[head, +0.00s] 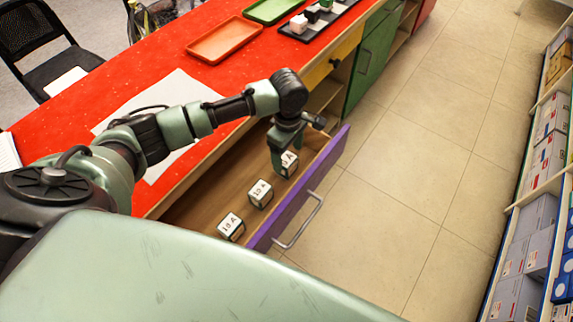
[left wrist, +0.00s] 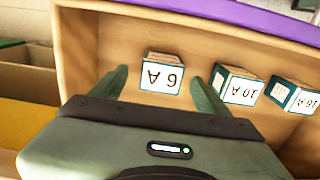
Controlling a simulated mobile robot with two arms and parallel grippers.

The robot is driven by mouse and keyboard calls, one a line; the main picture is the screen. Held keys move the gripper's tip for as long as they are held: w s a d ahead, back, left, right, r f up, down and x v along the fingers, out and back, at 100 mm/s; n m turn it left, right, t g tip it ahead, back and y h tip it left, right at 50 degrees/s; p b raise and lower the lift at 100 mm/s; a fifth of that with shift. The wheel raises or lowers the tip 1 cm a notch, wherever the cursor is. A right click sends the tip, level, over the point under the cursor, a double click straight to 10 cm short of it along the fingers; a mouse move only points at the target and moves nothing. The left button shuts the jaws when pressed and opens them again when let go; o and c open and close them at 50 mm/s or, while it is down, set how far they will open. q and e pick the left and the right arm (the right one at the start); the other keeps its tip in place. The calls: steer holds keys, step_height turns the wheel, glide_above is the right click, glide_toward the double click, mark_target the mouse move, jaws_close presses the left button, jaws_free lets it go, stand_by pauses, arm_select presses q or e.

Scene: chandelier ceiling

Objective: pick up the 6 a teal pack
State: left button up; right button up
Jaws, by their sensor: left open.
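The 6 A pack (left wrist: 162,77), a small box with a white label face and teal edges, stands in the open drawer (head: 205,205). In the head view the pack (head: 289,161) is partly hidden by my left gripper (head: 283,160), which reaches down into the drawer over it. In the left wrist view my left gripper (left wrist: 160,85) is open, with one finger on each side of the pack and visible gaps. Two similar packs are in the same drawer: the 10 A pack (left wrist: 238,86) and the 16 A pack (left wrist: 296,96). My right gripper is not in view.
The drawer has a purple front (head: 300,190) with a metal handle (head: 303,222). A red counter (head: 165,60) with an orange tray (head: 223,41) and a green tray (head: 270,10) is beside it. Shelves of boxes (head: 530,235) stand at right. The tiled floor between is clear.

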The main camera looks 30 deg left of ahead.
mark_target(287, 165)
arm_select(q)
step_height(287, 165, down, 6)
steer(key=shift+s+r, duration=0.1)
steer(key=c, duration=1.5)
steer(key=shift+o, duration=0.2)
